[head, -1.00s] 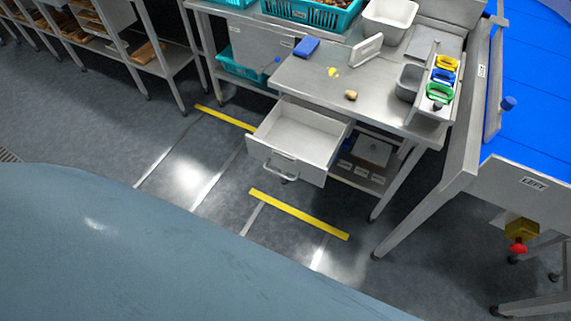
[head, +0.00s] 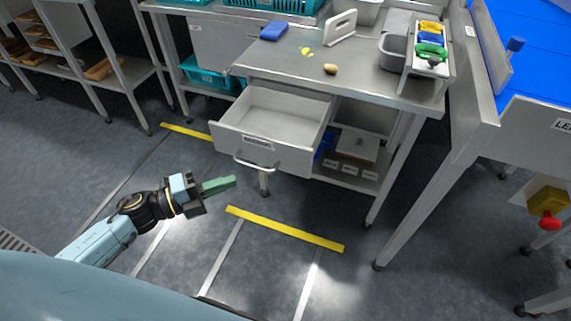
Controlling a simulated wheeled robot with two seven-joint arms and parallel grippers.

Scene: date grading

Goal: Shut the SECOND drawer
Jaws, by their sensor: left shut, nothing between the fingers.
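The open drawer (head: 283,149) juts out from under the steel table and looks empty. Its front carries a label, too small to read, and a bar handle (head: 254,164). I cannot tell from the label whether it is the second drawer. My left gripper (head: 234,181) is shut and empty, with green fingers pointing right. In the picture it is just left of and below the handle, apart from it. My right gripper is not in view.
The steel table (head: 375,90) holds a blue sponge (head: 273,31), a brown date or similar piece (head: 330,69) and a grey tub (head: 395,55). A blue conveyor (head: 545,45) stands at the right. Yellow floor tape (head: 285,229) lies before the drawer; the floor there is clear.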

